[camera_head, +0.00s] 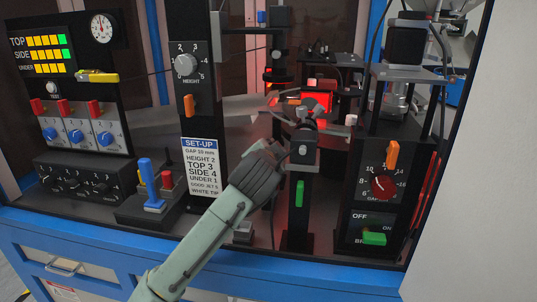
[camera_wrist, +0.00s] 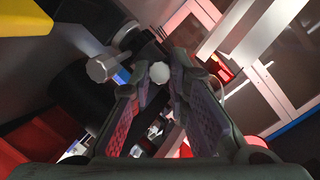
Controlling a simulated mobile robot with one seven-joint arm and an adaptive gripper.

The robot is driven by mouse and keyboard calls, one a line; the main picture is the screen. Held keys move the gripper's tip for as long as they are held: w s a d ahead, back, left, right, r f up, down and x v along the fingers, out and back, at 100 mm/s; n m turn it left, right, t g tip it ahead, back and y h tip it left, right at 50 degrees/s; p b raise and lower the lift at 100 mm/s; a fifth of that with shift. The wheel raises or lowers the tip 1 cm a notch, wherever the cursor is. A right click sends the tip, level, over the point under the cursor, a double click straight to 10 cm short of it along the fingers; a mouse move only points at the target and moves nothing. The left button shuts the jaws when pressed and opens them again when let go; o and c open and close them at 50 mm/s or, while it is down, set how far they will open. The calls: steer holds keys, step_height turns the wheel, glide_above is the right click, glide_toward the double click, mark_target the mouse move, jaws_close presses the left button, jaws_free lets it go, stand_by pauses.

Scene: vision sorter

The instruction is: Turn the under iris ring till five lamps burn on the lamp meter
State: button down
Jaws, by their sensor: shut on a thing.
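The lamp meter (camera_head: 43,55) is at the upper left in the head view. Its UNDER row (camera_head: 49,69) shows several yellow lamps and no green one; the TOP and SIDE rows each end in green. My gripper (camera_head: 280,148) reaches from below to the front of the lamp stand in the middle. In the wrist view my gripper (camera_wrist: 158,78) is shut on a small pale round-ended knob (camera_wrist: 158,72), which seems to be the handle of the under iris ring. The ring itself is mostly hidden behind my fingers and the stand.
A post with a green slider (camera_head: 299,193) stands just right of my gripper. The set-up card (camera_head: 201,166) is left of it, on the height column. A blue lever (camera_head: 152,190) stands lower left. The dial panel (camera_head: 381,185) is on the right. A second metal knob (camera_wrist: 102,68) lies close to my fingers.

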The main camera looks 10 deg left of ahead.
steer(key=c, duration=1.5)
jaws_free()
steer(key=shift+c, duration=0.2)
steer(key=v, duration=1.2)
steer(key=shift+d, duration=0.1)
